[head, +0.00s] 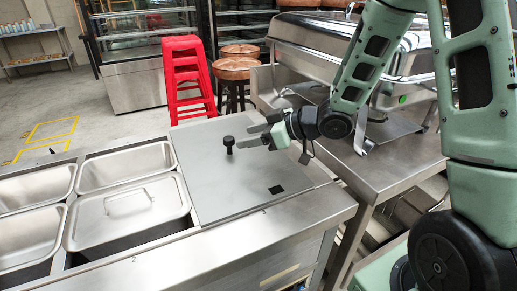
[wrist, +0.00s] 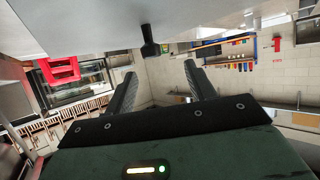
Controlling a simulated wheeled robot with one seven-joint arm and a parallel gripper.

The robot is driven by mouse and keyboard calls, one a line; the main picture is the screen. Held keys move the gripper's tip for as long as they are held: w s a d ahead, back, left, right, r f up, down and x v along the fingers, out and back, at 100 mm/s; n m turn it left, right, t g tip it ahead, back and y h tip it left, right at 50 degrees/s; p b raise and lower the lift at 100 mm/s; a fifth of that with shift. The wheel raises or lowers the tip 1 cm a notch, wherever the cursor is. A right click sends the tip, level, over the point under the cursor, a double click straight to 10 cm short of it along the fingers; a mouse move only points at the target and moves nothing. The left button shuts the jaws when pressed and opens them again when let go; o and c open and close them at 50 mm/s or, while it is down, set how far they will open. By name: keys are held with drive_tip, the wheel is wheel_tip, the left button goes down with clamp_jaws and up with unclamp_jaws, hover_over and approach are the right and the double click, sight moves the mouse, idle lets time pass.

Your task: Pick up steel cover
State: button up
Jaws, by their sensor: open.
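The steel cover (head: 245,183) is a flat grey panel lying on the counter's right end, with an upright black knob (head: 229,146) and a small black square on top. My gripper (head: 254,135) reaches in from the right, low over the cover. Its open, empty fingers point left toward the knob, just to the right of it. In the wrist view, the cover (wrist: 75,22) fills the top edge and the knob (wrist: 150,42) hangs beyond and between the spread fingertips (wrist: 158,74), apart from them.
Steel pans (head: 126,166) sit left of the cover, one with a handled lid (head: 128,205). A large chafing dish (head: 325,42) stands on the steel table (head: 385,160) to the right. Red stacked stools (head: 186,76) and copper-topped stools (head: 236,65) stand behind.

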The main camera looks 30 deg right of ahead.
sight(231, 139)
drive_tip(key=shift+d, duration=0.5)
drive_tip(key=shift+w+f, duration=0.15)
drive_tip(key=x, duration=0.7)
drive_tip(key=shift+w+d, duration=0.15)
drive_tip(key=shift+w, duration=0.05)
clamp_jaws()
